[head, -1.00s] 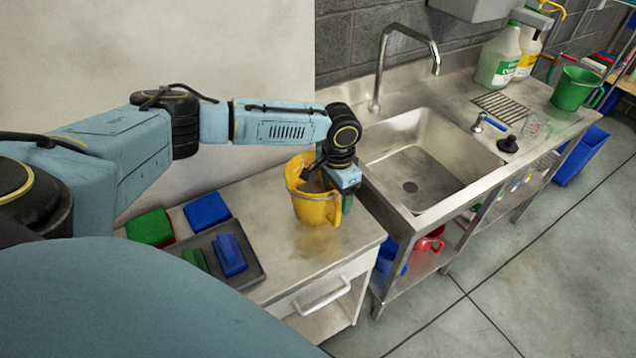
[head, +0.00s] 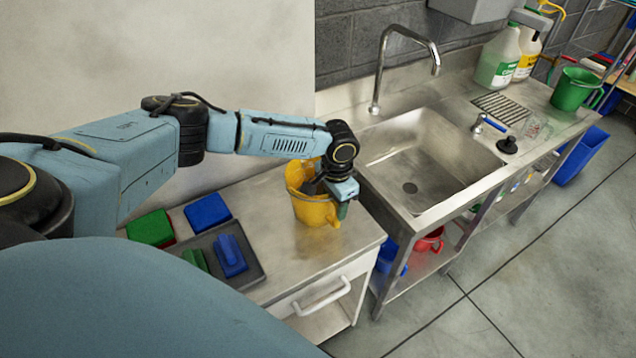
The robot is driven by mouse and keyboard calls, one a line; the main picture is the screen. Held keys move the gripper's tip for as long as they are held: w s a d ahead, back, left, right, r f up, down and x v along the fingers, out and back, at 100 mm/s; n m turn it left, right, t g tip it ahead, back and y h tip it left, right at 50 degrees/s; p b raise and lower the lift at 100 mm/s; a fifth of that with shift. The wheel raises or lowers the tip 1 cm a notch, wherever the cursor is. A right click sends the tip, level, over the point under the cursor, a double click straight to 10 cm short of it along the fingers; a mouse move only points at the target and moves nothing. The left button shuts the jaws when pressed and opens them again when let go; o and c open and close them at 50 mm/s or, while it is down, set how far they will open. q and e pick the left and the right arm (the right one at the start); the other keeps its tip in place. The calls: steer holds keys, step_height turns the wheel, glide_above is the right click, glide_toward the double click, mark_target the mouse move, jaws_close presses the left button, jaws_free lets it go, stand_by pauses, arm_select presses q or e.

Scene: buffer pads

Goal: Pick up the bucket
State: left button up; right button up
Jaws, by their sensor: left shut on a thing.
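The yellow bucket (head: 313,209) stands upright on the steel counter (head: 262,212), left of the sink. My left gripper (head: 343,205) is at the bucket's right side, where its handle is, and is shut on it. The gripper and wrist hide most of the handle and part of the rim. I cannot see any gap between the bucket and the counter. My right gripper is not in view.
Left of the bucket are blue (head: 207,211) and green (head: 150,228) pads and a dark tray (head: 255,268) with a blue and a green brush. The sink (head: 425,165) and tall faucet (head: 379,75) are to the right. A green jug (head: 575,90) stands far right.

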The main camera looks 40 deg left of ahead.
arm_select(q)
steer(key=shift+r, duration=0.1)
jaws_close()
steer(key=shift+d, duration=0.1)
steer(key=shift+r, duration=4.95)
